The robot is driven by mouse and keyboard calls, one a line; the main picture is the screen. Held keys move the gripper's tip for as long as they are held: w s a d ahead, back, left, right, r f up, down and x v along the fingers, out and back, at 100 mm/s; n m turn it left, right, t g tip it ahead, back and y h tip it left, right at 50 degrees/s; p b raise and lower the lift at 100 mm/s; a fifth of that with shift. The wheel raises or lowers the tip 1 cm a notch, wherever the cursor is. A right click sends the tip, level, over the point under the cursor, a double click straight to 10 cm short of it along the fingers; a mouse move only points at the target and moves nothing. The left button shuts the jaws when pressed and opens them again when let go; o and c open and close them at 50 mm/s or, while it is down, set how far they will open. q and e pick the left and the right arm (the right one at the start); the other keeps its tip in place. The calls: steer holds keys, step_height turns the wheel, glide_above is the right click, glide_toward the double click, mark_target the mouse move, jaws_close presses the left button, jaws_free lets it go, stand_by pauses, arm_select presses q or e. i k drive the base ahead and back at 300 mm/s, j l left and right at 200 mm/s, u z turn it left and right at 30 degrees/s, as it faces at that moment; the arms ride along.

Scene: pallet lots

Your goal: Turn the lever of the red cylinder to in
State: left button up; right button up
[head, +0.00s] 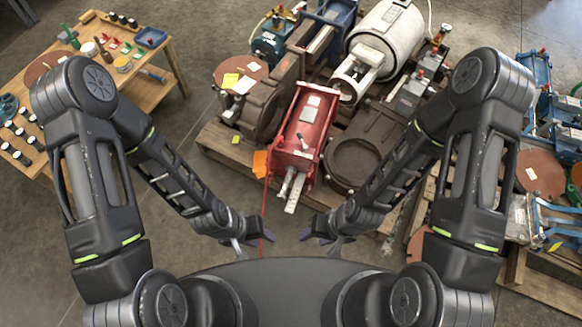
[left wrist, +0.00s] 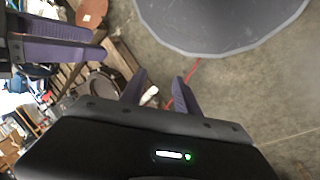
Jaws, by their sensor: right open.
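The red cylinder (head: 305,118) lies on the middle pallet in the head view, its near end pointing toward me. Silver metal parts (head: 291,190) stick out at that near end; which of them is the lever, and its setting, is too small to tell. My left gripper (head: 256,241) is open and empty, below and a little left of the near end, apart from it. Its spread purple fingers show in the left wrist view (left wrist: 160,80). My right gripper (head: 317,240) is open and empty, below and a little right of the near end.
The wooden pallet (head: 222,142) also bears a white motor (head: 385,45), dark castings (head: 352,160) and an orange tag (head: 260,163). A thin red line runs down from the cylinder's end. A workbench (head: 165,85) stands left, another loaded pallet (head: 545,270) right. Bare floor lies left of centre.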

mark_target(304, 147)
steer(key=i+l+z, duration=0.7)
steer(key=l+z, duration=0.15)
